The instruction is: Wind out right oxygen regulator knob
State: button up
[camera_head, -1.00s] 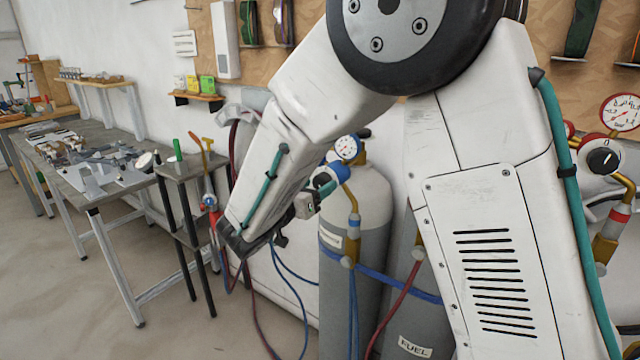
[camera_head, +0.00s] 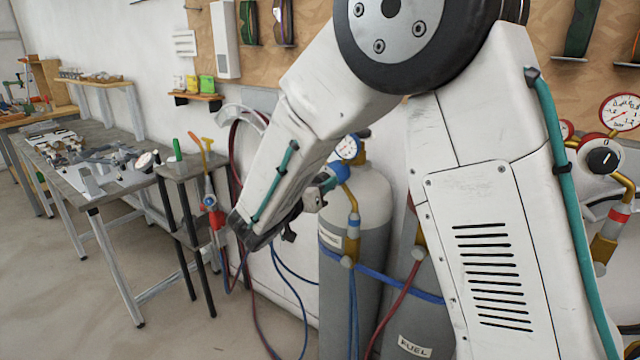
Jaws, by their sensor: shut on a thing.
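The blue oxygen regulator (camera_head: 327,178) sits beside the neck of a grey cylinder (camera_head: 370,205), with a white round gauge (camera_head: 347,148) above it. My gripper (camera_head: 317,193) is at the left side of this regulator, past the end of my forearm. It is shut on the regulator's knob. The knob and the fingertips are mostly hidden by my gripper and wrist, so the knob's turn cannot be read.
A red regulator with a black knob (camera_head: 602,160) is at the right edge. A blue hose (camera_head: 352,310) and a red hose (camera_head: 395,310) hang by the cylinders. A torch (camera_head: 210,195) hangs by a small stand at left. A workbench (camera_head: 75,165) is farther left.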

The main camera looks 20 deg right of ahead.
jog(key=n, duration=0.6)
jog(key=shift+n, duration=0.4)
jog(key=n, duration=1.2)
jog(key=shift+f+n, duration=0.1)
jog(key=shift+n, duration=0.2)
jog(key=n, duration=0.6)
jog(key=shift+s+n, duration=0.1)
jog(key=shift+n, duration=0.2)
jog(key=shift+f, duration=0.1)
jog(key=o, duration=1)
